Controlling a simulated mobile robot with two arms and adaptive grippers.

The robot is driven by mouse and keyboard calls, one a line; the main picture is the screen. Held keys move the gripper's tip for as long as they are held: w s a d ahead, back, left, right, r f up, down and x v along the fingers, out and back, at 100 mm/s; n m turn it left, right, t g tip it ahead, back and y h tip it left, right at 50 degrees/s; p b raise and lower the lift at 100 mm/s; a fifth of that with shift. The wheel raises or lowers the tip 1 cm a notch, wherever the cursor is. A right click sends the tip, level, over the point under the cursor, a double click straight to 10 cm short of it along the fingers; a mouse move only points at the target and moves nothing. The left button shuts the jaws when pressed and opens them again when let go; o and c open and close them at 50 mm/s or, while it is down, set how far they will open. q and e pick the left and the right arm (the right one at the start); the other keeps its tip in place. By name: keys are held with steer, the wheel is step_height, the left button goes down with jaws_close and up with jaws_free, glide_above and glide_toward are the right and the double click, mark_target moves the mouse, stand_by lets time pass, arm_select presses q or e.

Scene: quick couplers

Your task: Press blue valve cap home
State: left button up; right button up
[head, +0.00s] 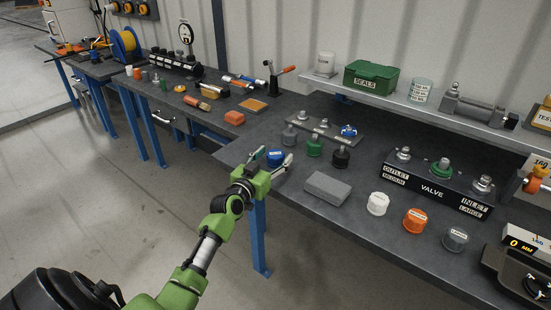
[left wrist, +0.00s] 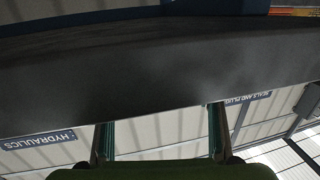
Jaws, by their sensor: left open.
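My left gripper (head: 276,163) is open. In the left wrist view its two fingers (left wrist: 161,128) are apart, with nothing visibly held. A dark surface fills much of that view, and the blue cap is not clear there. A valve block (head: 436,184) with a green middle fitting (head: 440,166) stands to the right. My right gripper is not seen.
A plate (head: 375,138) carries several fittings, one blue (head: 348,131). Green (head: 314,147) and black (head: 341,157) caps stand near the blue cap. A grey block (head: 327,188) and white (head: 378,203), orange (head: 415,220) and grey (head: 455,239) caps line the front.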

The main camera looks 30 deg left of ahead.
arm_select(q)
steer(key=shift+w, duration=0.65)
steer(key=c, duration=1.3)
steer(key=shift+o, duration=0.2)
steer(key=shift+r, duration=0.1)
steer(key=shift+r, duration=0.65)
steer(key=s+d+r+p, duration=0.1)
steer(key=s+r, duration=1)
steer(key=s, duration=0.3)
steer(key=shift+d+r, duration=0.3)
steer(key=shift+d, duration=0.1)
steer(key=shift+o, duration=1.1)
steer(key=shift+d, duration=0.1)
